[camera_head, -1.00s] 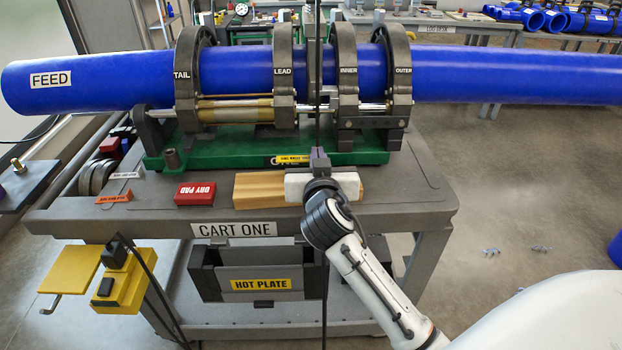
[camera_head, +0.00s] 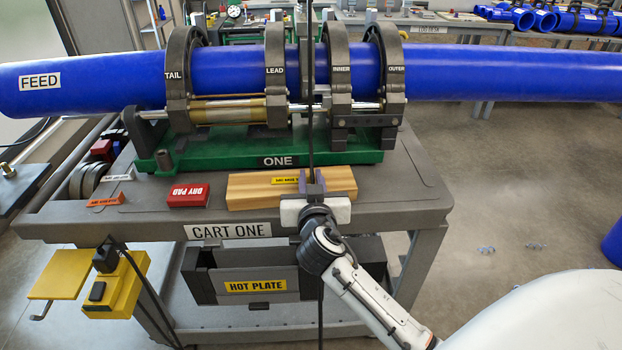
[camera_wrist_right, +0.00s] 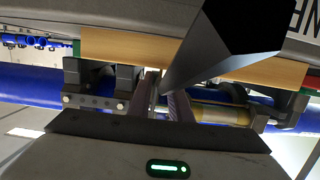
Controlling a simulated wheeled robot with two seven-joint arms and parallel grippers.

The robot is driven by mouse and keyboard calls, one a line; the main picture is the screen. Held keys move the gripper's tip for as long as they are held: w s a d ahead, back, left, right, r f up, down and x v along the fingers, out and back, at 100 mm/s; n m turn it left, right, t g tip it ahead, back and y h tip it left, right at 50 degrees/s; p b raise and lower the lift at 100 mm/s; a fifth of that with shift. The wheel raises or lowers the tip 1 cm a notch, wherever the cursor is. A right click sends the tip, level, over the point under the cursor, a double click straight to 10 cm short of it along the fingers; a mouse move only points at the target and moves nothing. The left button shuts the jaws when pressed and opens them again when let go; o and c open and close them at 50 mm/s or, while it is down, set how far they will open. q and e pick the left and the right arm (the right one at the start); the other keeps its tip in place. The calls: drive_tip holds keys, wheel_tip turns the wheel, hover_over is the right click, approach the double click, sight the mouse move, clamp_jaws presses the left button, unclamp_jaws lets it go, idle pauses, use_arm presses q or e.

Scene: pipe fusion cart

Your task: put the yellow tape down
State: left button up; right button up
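The yellow tape (camera_head: 287,180) is a short yellow strip with dark lettering. In the head view it lies on the light wooden block (camera_head: 250,190) at the cart's front edge. My right gripper (camera_head: 312,181) is at the right end of the tape, over the block. Its two purplish fingers stand apart with nothing visible between them. A finger overlaps the tape's end, and I cannot tell whether they touch. The right wrist view also shows the spread fingers (camera_wrist_right: 163,100) and the wooden block (camera_wrist_right: 130,47), but not the tape. My left gripper is not in view.
Behind is the green fusion machine (camera_head: 225,153) clamping a blue pipe (camera_head: 110,82). A thin dark vertical line crosses in front of the gripper. The HOT PLATE holder (camera_head: 257,272) hangs below.

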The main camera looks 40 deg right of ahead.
drive_tip(key=shift+r, duration=0.2)
drive_tip(key=v, duration=0.7)
drive_tip(key=shift+s+a+b, duration=0.15)
drive_tip(key=shift+s+b, duration=0.05)
drive_tip(key=shift+b, duration=0.2)
drive_tip(key=shift+c, duration=0.4)
